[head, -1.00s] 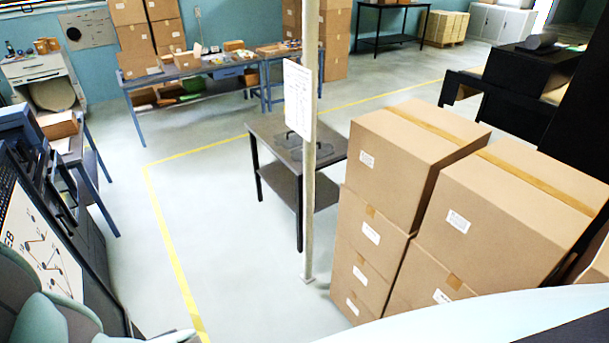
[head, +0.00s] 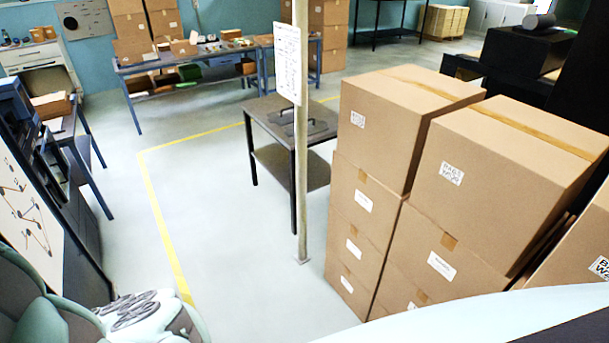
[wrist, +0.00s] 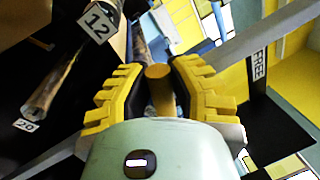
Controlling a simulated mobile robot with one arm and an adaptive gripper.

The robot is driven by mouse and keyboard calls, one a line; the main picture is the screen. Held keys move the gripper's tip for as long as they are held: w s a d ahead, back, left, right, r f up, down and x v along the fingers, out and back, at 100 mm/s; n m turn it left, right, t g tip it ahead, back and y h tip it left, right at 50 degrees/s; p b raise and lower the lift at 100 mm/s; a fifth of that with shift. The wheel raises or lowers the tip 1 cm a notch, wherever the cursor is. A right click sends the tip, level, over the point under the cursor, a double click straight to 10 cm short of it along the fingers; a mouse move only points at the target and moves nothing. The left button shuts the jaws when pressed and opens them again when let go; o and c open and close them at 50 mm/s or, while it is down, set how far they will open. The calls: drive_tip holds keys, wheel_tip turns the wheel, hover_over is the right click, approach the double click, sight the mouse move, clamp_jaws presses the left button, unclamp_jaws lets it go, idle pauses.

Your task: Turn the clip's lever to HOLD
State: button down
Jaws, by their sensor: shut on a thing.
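In the wrist view, my gripper (wrist: 160,88) has yellow ridged fingers with black pads, shut on a brown round-ended piece (wrist: 158,73), which looks like the clip's lever. Its lower part is hidden between the pads and behind the gripper's housing. A white label reading FREE (wrist: 259,65) is on a black plate to the right of the fingers, apart from them. No HOLD label is readable. The head view does not show the clip or lever clearly, nor my fingertips.
In the wrist view, tags 12 (wrist: 97,22) and 20 (wrist: 26,125) are at the left, by a brown rod (wrist: 48,93). In the head view, a pole (head: 301,190), a dark table (head: 270,105) and stacked cartons (head: 400,130) stand ahead. Floor left of the pole is clear.

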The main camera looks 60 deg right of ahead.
drive_tip(key=shift+f+n, duration=0.3)
drive_tip(key=shift+n, duration=0.1)
drive_tip(key=c, duration=0.8)
unclamp_jaws()
drive_tip(key=shift+c, duration=0.2)
drive_tip(key=shift+s+d, duration=0.1)
drive_tip(key=v, duration=0.7)
drive_tip(key=shift+d, duration=0.15)
